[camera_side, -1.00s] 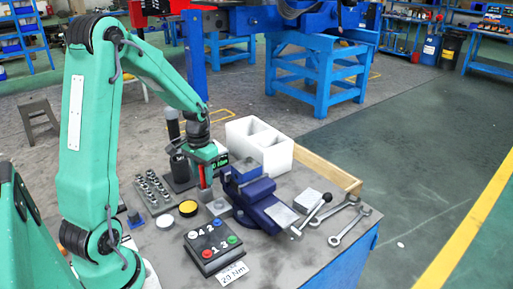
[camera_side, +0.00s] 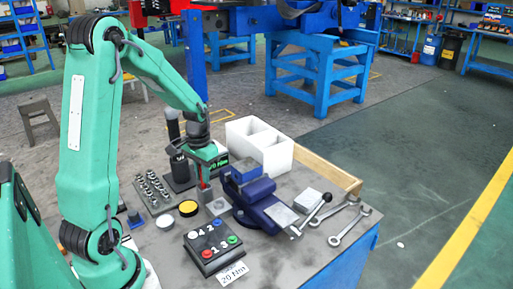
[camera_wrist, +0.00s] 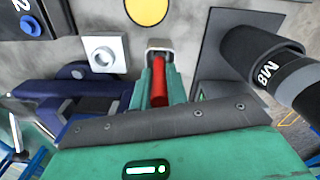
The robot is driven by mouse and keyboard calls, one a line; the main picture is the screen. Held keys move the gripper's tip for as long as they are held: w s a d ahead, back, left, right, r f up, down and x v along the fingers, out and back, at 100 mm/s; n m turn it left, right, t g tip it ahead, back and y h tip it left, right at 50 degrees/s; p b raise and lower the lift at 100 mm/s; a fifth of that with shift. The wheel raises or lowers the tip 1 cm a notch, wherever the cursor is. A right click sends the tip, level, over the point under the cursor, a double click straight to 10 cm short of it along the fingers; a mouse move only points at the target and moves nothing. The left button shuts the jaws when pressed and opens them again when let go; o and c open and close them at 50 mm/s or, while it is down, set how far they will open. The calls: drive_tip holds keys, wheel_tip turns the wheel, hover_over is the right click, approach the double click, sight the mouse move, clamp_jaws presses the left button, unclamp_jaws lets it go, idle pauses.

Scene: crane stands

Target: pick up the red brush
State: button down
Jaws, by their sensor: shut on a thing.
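The red brush (camera_wrist: 159,82) shows in the wrist view as a red shaft between the two green fingers of my gripper (camera_wrist: 158,66). A pale, ring-like end sits at its far tip. In the side view the brush (camera_side: 204,185) is a small patch of red below the green gripper (camera_side: 204,178), which points down over the bench. My gripper is shut on the brush. The lower end of the brush is hard to make out, so I cannot tell whether it touches the bench.
A blue vise (camera_side: 255,200) stands close to the right, with a white two-compartment box (camera_side: 272,158) behind it. Left are a socket rack (camera_side: 153,192) and a yellow disc (camera_side: 188,208). A button box (camera_side: 213,245) is in front. A dark M8 cylinder (camera_wrist: 262,62) is near my gripper.

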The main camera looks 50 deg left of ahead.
drive_tip(key=shift+r, duration=0.1)
drive_tip(key=shift+r, duration=0.8)
wheel_tip(320, 180, up, 2)
drive_tip(key=shift+r, duration=0.2)
drive_tip(key=d+r, duration=0.7)
drive_tip(key=d, duration=0.4)
drive_tip(key=shift+d, duration=0.35)
drive_tip(key=shift+s+f, duration=0.1)
drive_tip(key=s+a+f, duration=0.2)
drive_tip(key=s+a, duration=0.5)
drive_tip(key=a, duration=0.2)
drive_tip(key=shift+a+f, duration=0.25)
drive_tip(key=shift+a, duration=0.1)
drive_tip(key=shift+w+f, duration=0.1)
